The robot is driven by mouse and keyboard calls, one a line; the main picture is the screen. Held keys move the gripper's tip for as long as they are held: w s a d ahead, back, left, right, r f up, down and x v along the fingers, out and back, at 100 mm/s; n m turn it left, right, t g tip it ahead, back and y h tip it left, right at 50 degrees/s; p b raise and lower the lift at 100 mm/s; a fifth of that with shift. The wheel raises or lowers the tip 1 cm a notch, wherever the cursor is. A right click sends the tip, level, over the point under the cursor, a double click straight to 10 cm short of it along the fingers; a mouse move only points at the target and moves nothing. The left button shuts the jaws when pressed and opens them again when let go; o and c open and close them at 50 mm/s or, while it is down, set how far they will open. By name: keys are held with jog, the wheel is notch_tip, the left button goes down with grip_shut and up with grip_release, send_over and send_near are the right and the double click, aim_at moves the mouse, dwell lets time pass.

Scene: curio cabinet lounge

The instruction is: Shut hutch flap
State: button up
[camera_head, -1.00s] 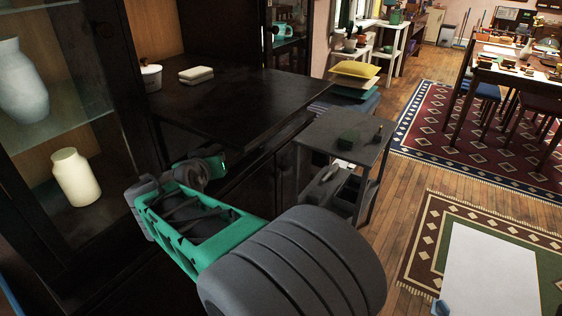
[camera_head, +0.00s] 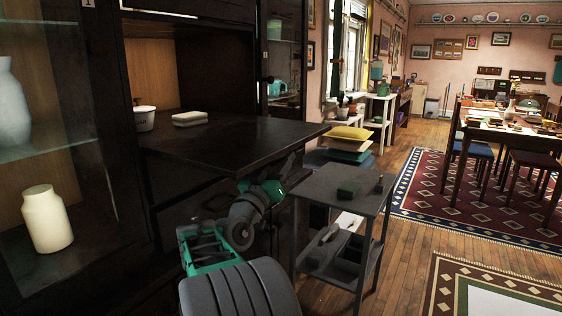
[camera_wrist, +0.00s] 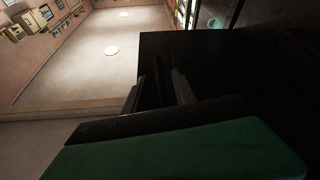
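The hutch flap (camera_head: 235,142) is a dark wooden panel lying lowered and about level in the head view, with its hinge side at the cabinet. A small white pot (camera_head: 144,119) and a white box-like item (camera_head: 189,119) are at its inner side. My gripper (camera_head: 289,166) is just below the flap's right front edge. In the wrist view my gripper (camera_wrist: 158,92) points upward with its two fingers apart. The dark flap (camera_wrist: 215,70) fills the right of that view. I cannot tell whether the fingers touch it.
A grey trolley (camera_head: 330,190) with items on it stands close to the right of my arm. A glass-fronted cabinet section with a cream jar (camera_head: 46,219) is on the left. A cushion stack (camera_head: 343,144) lies behind the trolley. Wooden floor is open on the right.

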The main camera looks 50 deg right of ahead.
jog(key=shift+d, duration=0.1)
grip_shut()
dwell(0.3)
dwell(1.1)
